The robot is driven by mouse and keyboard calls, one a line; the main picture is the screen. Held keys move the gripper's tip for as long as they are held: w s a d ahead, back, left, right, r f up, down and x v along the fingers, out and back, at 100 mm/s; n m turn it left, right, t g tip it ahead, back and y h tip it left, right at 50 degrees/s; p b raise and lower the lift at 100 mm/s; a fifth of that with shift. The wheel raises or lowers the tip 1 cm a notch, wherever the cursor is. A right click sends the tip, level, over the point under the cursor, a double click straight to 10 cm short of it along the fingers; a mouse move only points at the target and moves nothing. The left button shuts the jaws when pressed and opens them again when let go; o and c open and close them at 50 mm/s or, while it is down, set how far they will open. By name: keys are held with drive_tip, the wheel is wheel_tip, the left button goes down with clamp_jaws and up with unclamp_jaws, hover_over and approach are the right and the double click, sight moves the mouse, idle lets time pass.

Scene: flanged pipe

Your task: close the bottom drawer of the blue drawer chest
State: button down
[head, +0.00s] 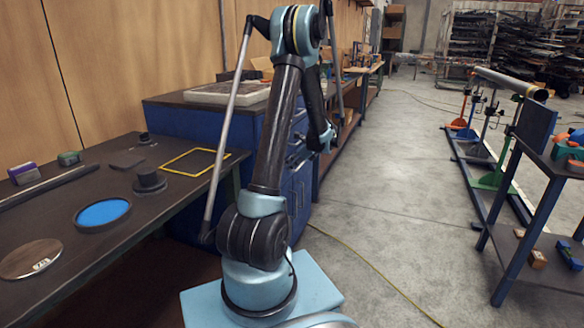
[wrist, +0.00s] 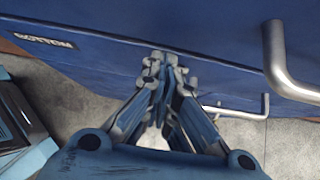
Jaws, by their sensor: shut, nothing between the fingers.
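The blue drawer chest (head: 272,124) stands beyond my arm in the head view, largely hidden by it. In the wrist view, a blue drawer front (wrist: 110,58) bears a label reading "BOTTOM" (wrist: 45,41) at the upper left. My gripper (wrist: 164,60) is shut and empty, its fingertips together at the blue front; I cannot tell whether they touch it. A thick metal handle (wrist: 285,65) is close at the right, and another metal handle (wrist: 262,107) shows below and beyond it. How far the bottom drawer is out cannot be told.
A dark workbench (head: 120,235) at the left holds a blue round dish (head: 103,213), a yellow frame (head: 194,161) and small items. A blue-framed stand (head: 497,250) and pipe supports are at the right. The concrete floor (head: 385,190) between is mostly clear, with a yellow cable across it.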

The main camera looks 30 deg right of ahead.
drive_tip(key=shift+w+a, duration=0.2)
drive_tip(key=s+d+r, duration=0.7)
drive_tip(key=s, duration=0.1)
drive_tip(key=shift+s+d, duration=0.35)
drive_tip(key=shift+s, duration=0.05)
